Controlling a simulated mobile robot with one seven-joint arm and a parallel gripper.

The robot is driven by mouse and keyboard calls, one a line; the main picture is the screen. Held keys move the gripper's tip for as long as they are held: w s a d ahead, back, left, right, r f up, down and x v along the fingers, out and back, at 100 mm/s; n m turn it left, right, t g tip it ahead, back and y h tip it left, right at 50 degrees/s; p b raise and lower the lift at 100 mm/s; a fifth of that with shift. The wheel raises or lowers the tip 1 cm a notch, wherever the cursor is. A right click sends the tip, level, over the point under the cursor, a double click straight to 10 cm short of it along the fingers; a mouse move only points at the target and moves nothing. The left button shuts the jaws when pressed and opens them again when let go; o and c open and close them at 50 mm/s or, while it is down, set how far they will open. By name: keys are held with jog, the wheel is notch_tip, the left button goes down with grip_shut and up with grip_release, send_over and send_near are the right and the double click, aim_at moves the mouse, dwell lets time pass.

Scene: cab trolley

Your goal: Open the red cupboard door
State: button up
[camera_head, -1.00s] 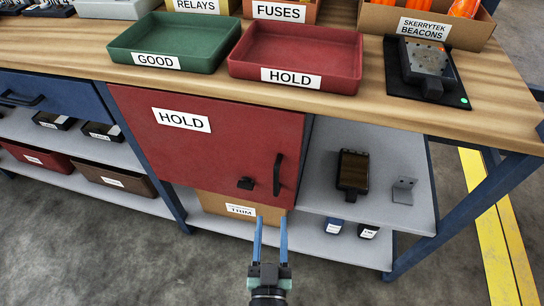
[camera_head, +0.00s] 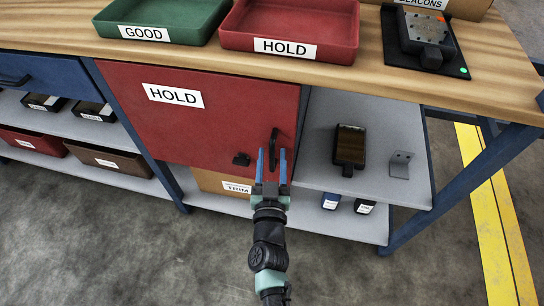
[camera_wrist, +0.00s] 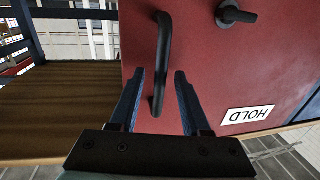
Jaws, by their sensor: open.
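The red cupboard door (camera_head: 200,115) with a white HOLD label is shut under the bench top. Its black vertical handle (camera_head: 274,148) is near the right edge, and a small black latch knob (camera_head: 241,159) sits left of it. My gripper (camera_head: 272,160) is open in front of the handle's lower part. In the wrist view the door (camera_wrist: 230,70) fills much of the picture. The handle (camera_wrist: 162,60) runs down toward the space between the blue fingers of my gripper (camera_wrist: 160,82). I cannot tell whether the handle is fully between the fingers.
The wooden bench top (camera_head: 330,72) overhangs the door and carries a green tray (camera_head: 160,25) and a red tray (camera_head: 290,35). A grey shelf (camera_head: 320,170) with a dark device (camera_head: 350,147) and a bracket (camera_head: 400,163) is right of the door. The floor in front is clear.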

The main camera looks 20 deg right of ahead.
jog(key=shift+w+d, duration=0.1)
jog(key=shift+w, duration=0.15)
grip_shut()
dwell(1.4)
